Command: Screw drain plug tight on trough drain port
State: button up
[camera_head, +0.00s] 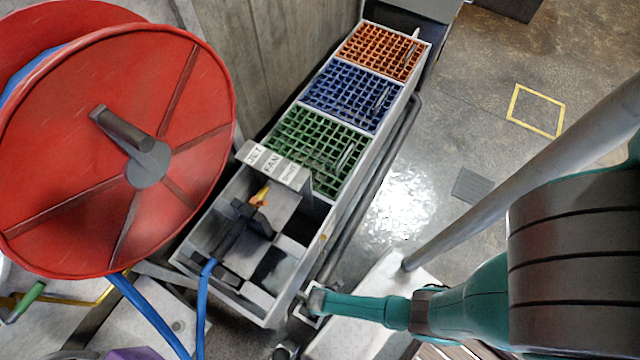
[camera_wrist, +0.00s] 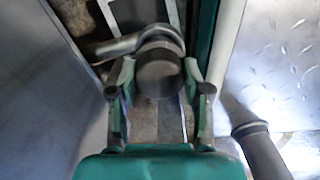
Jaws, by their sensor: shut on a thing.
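The dark round drain plug (camera_wrist: 158,76) is in the middle of the wrist view. My gripper (camera_wrist: 159,84) is shut on it, one teal-and-grey finger at each side. A grey metal fitting (camera_wrist: 122,46), apparently the drain port, curves behind and to the left of the plug. I cannot tell whether the plug is seated on it or how far it is threaded. In the head view my teal gripper (camera_head: 317,301) is low beside the near right corner of the trough (camera_head: 222,298). The plug cannot be made out there.
Orange (camera_head: 382,52), blue (camera_head: 352,97) and green grates (camera_head: 317,150) cover the trough's far part. A large red hose reel (camera_head: 75,150) stands left, with a blue hose (camera_head: 150,315) below. A grey pole (camera_head: 520,165) crosses at right. Open floor (camera_head: 450,110) lies beyond the trough.

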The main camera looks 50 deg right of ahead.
jog(key=shift+f, duration=1.1)
dwell(1.3)
jog(key=o, duration=0.6)
jog(key=c, duration=0.6)
jog(key=m, duration=0.4)
jog(key=shift+c, duration=0.2)
jog(key=shift+m, duration=0.6)
jog(key=m, duration=0.3)
jog(key=shift+m, duration=1.1)
